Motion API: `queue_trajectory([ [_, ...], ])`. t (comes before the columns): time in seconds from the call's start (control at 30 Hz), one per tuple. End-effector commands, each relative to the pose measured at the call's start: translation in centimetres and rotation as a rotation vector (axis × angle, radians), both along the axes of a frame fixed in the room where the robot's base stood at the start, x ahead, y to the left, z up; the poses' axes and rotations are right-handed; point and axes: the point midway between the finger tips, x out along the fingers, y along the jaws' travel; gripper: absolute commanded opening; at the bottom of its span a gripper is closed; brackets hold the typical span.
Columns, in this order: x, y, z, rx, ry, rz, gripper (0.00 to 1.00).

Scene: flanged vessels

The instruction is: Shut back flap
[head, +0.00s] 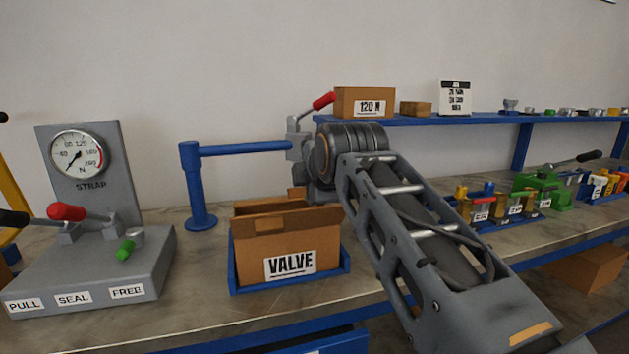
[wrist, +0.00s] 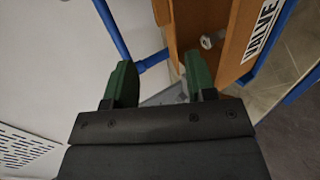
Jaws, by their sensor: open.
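The cardboard box marked VALVE (head: 289,243) stands upright in a blue tray (head: 291,283), its top at least partly open. A narrow brown flap piece (head: 297,193) stands up at its back right; I cannot tell surely whether it is the back flap. In the wrist view the box (wrist: 234,45) is at upper right, with a small grey metal part (wrist: 212,39) showing inside. My gripper (wrist: 160,80) has its two green fingers apart, with no cardboard between them. The right finger is close to the box's wall; contact is unclear. In the head view my wrist hides the fingers.
A blue post with a horizontal arm (head: 197,185) stands left of and behind the box. A grey strap gauge stand with levers (head: 85,270) is at left. A blue shelf (head: 440,119) runs behind my arm. Several small fittings line the bench at right.

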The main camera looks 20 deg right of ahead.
Motion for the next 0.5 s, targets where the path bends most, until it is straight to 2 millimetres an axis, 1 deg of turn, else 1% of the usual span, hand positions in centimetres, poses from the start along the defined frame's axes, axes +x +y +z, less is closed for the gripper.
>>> queue_trajectory([
  [0.03,0.0,0.0,0.0,0.0,0.0,0.0,0.51],
  [0.13,0.0,0.0,0.3,0.0,0.0,-0.001,0.41],
  [0.27,0.5,-0.1,1.9,0.002,0.013,-0.001,0.29],
  [0.37,2.0,-0.4,3.7,0.009,0.055,-0.003,0.19],
  [0.5,5.3,-1.0,6.7,0.022,0.137,-0.003,0.06],
])
